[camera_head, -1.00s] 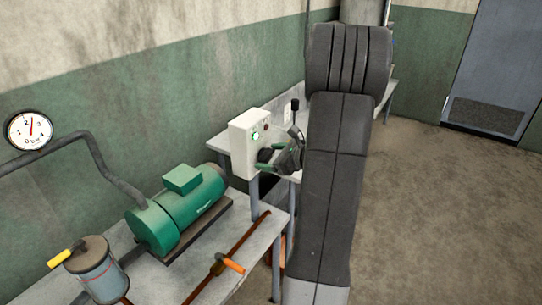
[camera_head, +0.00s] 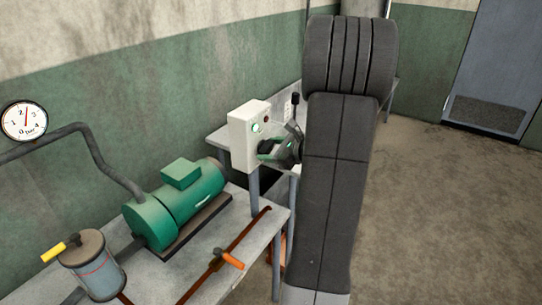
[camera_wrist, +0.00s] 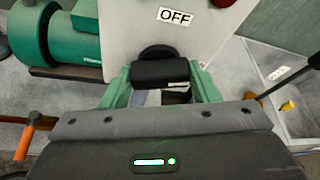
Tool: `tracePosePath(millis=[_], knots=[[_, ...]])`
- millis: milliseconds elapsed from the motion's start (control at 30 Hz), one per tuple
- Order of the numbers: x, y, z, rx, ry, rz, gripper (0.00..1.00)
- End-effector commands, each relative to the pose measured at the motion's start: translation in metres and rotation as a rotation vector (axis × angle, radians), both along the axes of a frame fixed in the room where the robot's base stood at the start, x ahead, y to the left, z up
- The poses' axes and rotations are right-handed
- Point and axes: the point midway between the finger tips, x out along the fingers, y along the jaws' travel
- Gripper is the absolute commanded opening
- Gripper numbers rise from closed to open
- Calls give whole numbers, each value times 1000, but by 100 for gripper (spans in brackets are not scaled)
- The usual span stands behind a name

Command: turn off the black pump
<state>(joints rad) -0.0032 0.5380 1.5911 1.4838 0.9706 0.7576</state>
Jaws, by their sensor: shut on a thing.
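In the wrist view the box face (camera_wrist: 125,25) carries an "OFF" label (camera_wrist: 175,17) above a black knob (camera_wrist: 160,72). My gripper (camera_wrist: 160,88) has its green fingers shut on this knob, one on each side. In the head view my gripper (camera_head: 279,149) is at the box's front, and the knob is partly hidden. The only pump clearly seen is green (camera_head: 175,205); I see no black pump.
A pressure gauge (camera_head: 24,121) is on the wall, with a grey pipe (camera_head: 98,165) below. A yellow-handled canister (camera_head: 95,265) and an orange-handled valve (camera_head: 228,258) are at the near bench. Open floor (camera_head: 430,190) lies right.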

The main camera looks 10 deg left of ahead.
Motion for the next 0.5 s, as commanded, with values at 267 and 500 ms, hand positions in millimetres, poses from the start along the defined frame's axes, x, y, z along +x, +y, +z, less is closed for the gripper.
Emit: tracePosePath(millis=[267, 500], knots=[[-1, 1, -10, -65, -189, 0, 32], [-2, 1, -10, -126, -353, 0, 32]])
